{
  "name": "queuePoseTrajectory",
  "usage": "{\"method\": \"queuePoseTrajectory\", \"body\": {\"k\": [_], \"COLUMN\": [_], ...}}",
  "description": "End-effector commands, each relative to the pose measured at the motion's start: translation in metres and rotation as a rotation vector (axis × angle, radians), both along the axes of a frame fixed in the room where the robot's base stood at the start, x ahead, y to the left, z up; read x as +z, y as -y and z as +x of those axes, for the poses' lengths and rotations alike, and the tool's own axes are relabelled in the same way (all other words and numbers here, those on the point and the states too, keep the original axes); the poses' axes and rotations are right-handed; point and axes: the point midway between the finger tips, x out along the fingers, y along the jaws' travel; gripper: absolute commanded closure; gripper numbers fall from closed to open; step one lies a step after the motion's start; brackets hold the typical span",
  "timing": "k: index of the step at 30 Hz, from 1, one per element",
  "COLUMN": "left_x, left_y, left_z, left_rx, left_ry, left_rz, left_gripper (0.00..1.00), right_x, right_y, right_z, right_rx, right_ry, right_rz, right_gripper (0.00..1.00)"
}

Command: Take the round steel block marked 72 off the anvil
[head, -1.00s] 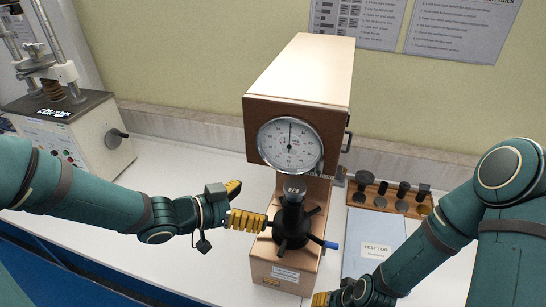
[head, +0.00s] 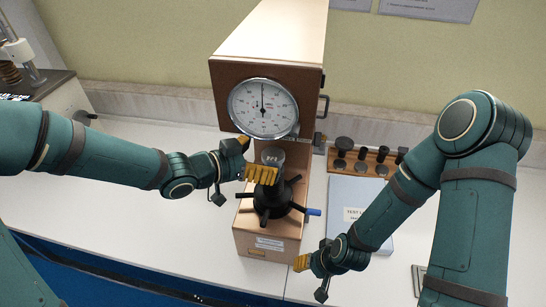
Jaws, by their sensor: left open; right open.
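The round steel block (head: 272,155) is a small grey disc on top of the black anvil post (head: 269,196) of the hardness tester, below the dial; its marking is too small to read. My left gripper (head: 258,160) comes in from the left and is open, its yellow fingers at the block's left side and front. The near finger partly covers the anvil top just under the block; I cannot tell whether it touches. My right gripper (head: 303,263) is low, right of the tester's base, and open; only one yellow fingertip shows clearly.
A test log (head: 347,195) lies to the right, before a wooden rack (head: 374,158) of dark parts. The bench left of the tester is clear.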

Motion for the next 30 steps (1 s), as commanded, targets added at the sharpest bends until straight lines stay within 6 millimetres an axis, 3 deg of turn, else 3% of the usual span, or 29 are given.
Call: {"method": "queuePoseTrajectory", "body": {"k": [7, 17, 21, 24, 30], "left_x": [-0.013, -0.014, -0.014, -0.014, -0.013], "left_y": [0.024, 0.028, 0.028, 0.028, 0.028], "left_z": [0.021, 0.024, 0.024, 0.024, 0.024], "left_rx": [-0.003, 0.000, 0.000, 0.000, 0.000], "left_ry": [0.000, -0.001, -0.001, -0.001, 0.001], "left_rz": [-0.001, -0.001, -0.001, -0.001, -0.002], "left_gripper": [0.04, 0.07, 0.56, 0.86, 0.86], "right_x": [-0.008, -0.008, -0.008, -0.008, -0.008], "right_y": [0.000, 0.000, 0.000, 0.000, 0.000], "right_z": [0.000, 0.000, 0.000, 0.000, 0.000], "right_rx": [0.000, 0.000, 0.000, 0.000, 0.000], "right_ry": [0.000, 0.000, 0.000, 0.000, 0.000], "right_rz": [-0.002, -0.002, -0.002, -0.002, -0.001], "right_gripper": [0.53, 0.53, 0.53, 0.53, 0.53]}}
